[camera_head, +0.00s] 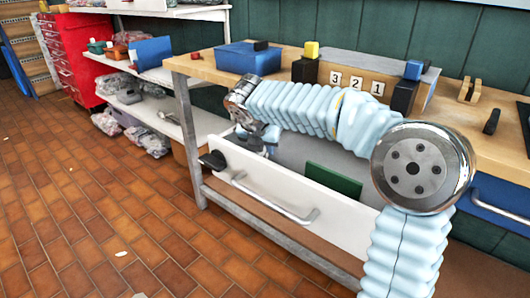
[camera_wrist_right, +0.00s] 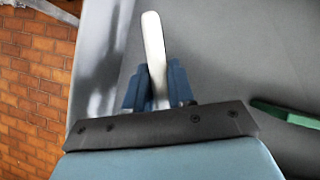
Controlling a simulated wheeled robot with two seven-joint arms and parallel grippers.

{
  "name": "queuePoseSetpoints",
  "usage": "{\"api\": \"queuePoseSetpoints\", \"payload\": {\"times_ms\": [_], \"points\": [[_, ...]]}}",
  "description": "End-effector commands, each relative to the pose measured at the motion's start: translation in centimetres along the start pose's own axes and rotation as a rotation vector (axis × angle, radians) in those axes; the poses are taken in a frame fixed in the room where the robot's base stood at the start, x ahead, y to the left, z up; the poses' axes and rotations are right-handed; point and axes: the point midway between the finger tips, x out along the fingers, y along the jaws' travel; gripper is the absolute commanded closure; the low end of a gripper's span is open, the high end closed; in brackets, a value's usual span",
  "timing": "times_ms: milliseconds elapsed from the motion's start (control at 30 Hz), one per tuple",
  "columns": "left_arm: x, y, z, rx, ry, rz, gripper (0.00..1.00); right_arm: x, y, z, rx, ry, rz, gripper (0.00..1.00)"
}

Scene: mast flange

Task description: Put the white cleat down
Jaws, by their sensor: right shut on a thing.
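The white cleat (camera_wrist_right: 154,52) is a long, pale, rounded piece standing between the blue fingers of my right gripper (camera_wrist_right: 156,88) in the wrist view. The gripper is shut on it, over the grey inside of an open drawer. In the head view my right gripper (camera_head: 256,142) is at the left end of the open white drawer (camera_head: 285,188), partly behind its front panel. The cleat cannot be made out there. Whether it touches the drawer floor cannot be told. My left gripper is not in view.
A green piece (camera_head: 333,181) stands in the drawer to the right, also in the wrist view (camera_wrist_right: 288,114). A dark piece (camera_head: 212,160) sits at the drawer's left front corner.

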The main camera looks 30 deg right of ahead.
Motion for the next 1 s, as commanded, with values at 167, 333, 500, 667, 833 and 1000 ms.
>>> {"api": "queuePoseSetpoints", "payload": {"times_ms": [167, 333, 500, 667, 833, 1000], "points": [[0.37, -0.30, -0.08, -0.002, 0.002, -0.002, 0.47, 1.59, -0.10, -1.03, 0.001, 0.000, -0.001, 1.00], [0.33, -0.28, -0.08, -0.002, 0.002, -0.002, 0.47, 1.51, -0.09, -0.99, 0.001, 0.000, -0.001, 1.00], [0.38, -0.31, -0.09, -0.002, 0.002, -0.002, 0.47, 1.71, -0.09, -1.12, 0.001, 0.000, -0.001, 0.69], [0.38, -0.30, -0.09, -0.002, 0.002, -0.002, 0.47, 1.70, -0.08, -1.12, 0.001, 0.000, -0.001, 0.51], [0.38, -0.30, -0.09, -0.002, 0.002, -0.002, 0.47, 1.69, -0.08, -1.11, 0.001, 0.000, -0.001, 0.51], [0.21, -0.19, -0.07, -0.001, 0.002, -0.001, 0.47, 0.81, -0.02, -0.91, 0.001, -0.001, 0.002, 0.51]]}}
